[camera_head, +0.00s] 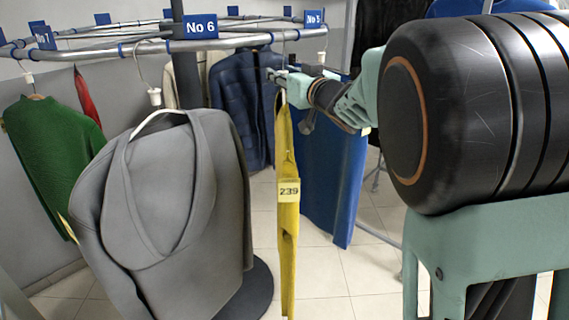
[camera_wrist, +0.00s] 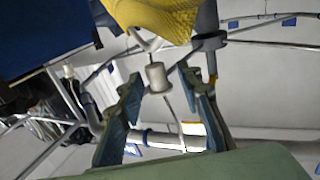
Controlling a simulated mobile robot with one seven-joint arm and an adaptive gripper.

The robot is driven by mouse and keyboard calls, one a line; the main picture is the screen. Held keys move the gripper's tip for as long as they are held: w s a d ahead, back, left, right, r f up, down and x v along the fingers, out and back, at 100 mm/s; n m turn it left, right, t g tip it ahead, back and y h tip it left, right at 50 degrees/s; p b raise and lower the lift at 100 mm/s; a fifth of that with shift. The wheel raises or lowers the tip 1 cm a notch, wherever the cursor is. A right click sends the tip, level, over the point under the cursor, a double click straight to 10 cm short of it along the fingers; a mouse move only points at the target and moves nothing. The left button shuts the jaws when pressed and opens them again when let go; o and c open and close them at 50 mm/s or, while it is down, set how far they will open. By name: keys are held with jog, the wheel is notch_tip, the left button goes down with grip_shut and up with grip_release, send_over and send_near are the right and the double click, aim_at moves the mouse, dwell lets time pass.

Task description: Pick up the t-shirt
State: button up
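A yellow garment (camera_head: 287,215), perhaps the t-shirt, hangs nearly edge-on from the rail in the head view with a "239" tag (camera_head: 289,191). Its knitted-looking yellow cloth (camera_wrist: 150,18) shows at the top of the wrist view. My gripper (camera_head: 283,77) is at the top of this garment, by its hanger. In the wrist view my gripper (camera_wrist: 160,76) is open, with its two fingers on either side of the hanger's pale knob (camera_wrist: 156,77). Gaps show between the knob and both fingers. The gripper hides part of the hanger in the head view.
A round metal rail (camera_head: 110,47) with numbered blue signs carries the clothes. A grey sweatshirt (camera_head: 190,200) hangs in front at left, a green garment (camera_head: 52,150) farther left. A blue garment (camera_head: 330,180) hangs close right of the yellow one, a navy jacket (camera_head: 240,95) behind.

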grip_shut()
jog(key=shift+r, duration=0.1)
